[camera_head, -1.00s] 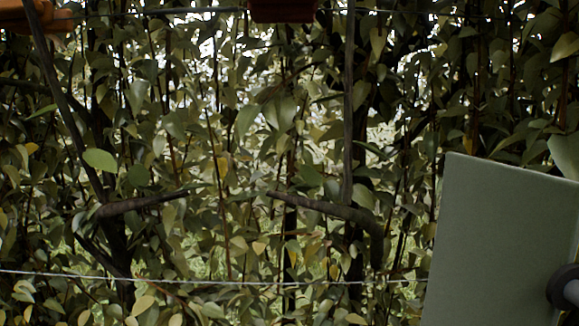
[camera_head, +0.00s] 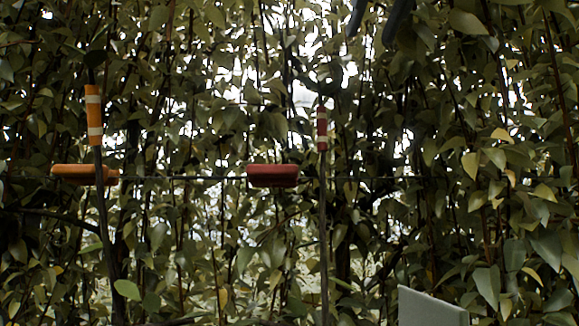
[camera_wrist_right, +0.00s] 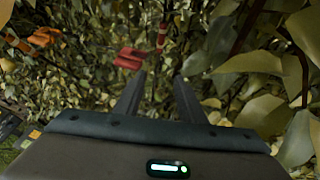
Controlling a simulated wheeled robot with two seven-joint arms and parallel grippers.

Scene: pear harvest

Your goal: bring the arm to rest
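My right gripper (camera_head: 373,30) shows as two dark fingers at the top edge of the head view, right of centre. In the right wrist view its two fingers (camera_wrist_right: 158,80) stand apart with nothing between them, so it is open and empty. Foliage lies beyond the fingertips. The rest of the right arm is out of the head view. My left gripper is in neither view.
A leafy hedge fills the head view. A thin wire carries an orange block (camera_head: 85,174) and a dark red block (camera_head: 273,176). Two thin posts bear an orange band (camera_head: 93,115) and a red band (camera_head: 322,129). Large leaves (camera_wrist_right: 250,62) hang close right of the gripper.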

